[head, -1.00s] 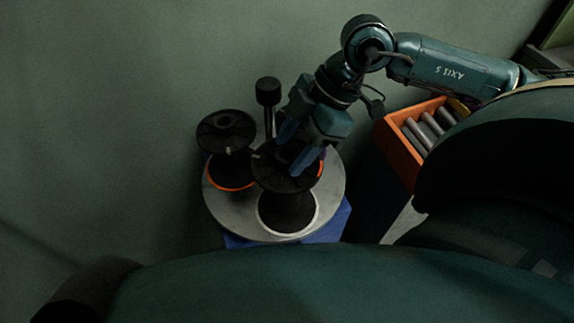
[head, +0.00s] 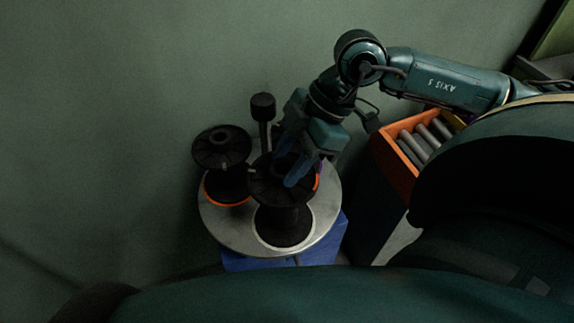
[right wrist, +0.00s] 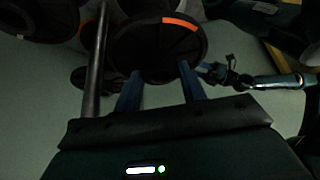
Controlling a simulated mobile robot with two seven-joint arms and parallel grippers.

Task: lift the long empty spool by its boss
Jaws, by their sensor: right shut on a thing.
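A black spool (head: 281,225) with a pale ring at its base stands upright at the front of a round grey table (head: 225,231). Its bare, dark barrel shows below a wide top flange (head: 265,192). My right gripper (head: 287,168) comes down from the upper right over this flange, its blue fingers shut around the central boss, which they mostly hide. In the right wrist view the fingers (right wrist: 160,72) reach toward a dark round flange (right wrist: 150,55) with an orange mark. I see no clear gap under the spool's base.
A second black spool (head: 222,148) with an orange lower rim stands at left. A black-knobbed post (head: 263,106) rises close behind the flanges. An orange bin (head: 384,154) with grey cylinders stands right.

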